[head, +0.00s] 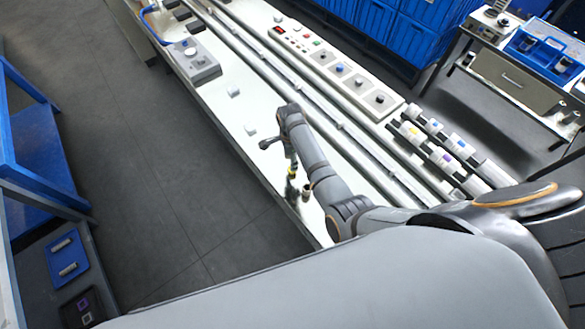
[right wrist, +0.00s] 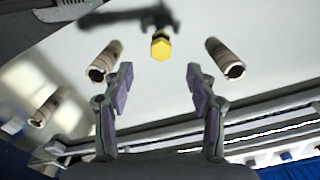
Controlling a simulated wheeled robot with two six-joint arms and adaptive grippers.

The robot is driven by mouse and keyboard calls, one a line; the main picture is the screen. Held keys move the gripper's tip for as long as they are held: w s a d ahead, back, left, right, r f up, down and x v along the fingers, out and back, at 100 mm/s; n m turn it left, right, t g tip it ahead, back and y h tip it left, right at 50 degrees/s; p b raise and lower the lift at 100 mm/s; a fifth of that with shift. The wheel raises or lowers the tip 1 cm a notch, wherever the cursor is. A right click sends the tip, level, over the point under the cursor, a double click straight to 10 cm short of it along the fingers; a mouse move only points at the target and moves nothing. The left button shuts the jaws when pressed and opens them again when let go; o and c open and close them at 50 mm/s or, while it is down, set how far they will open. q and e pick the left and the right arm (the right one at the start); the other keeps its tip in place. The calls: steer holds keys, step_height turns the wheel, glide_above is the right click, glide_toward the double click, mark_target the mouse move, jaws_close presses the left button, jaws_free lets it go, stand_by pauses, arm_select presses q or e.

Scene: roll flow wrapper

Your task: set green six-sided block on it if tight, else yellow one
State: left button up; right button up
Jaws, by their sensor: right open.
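The yellow six-sided block (right wrist: 161,48) shows in the right wrist view, beyond and between the fingertips of my right gripper (right wrist: 160,76). The fingers are spread and nothing is between their purple pads. In the head view a small yellow spot (head: 292,171) shows below my right wrist at the bench's near edge. I cannot make out a green six-sided block. My left gripper is not in view.
The white bench (head: 222,110) has long rails along it and a control panel (head: 330,68) behind. Several white rolls with coloured marks (head: 440,157) lie at its right. A grey machine box (head: 190,60) stands at the far left. A blue tray (head: 78,244) holds two rolls at lower left.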

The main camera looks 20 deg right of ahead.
steer(key=shift+d+f, duration=0.1)
steer(key=shift+f, duration=0.7)
steer(key=shift+w+d+f, duration=0.1)
steer(key=shift+d+f, duration=0.05)
steer(key=shift+f, duration=0.2)
steer(key=shift+d+f, duration=0.1)
steer(key=shift+f, duration=0.1)
step_height(320, 180, down, 5)
steer(key=b, duration=0.6)
steer(key=shift+f, duration=0.1)
steer(key=shift+r, duration=0.2)
steer(key=shift+c, duration=0.3)
steer(key=c, duration=1)
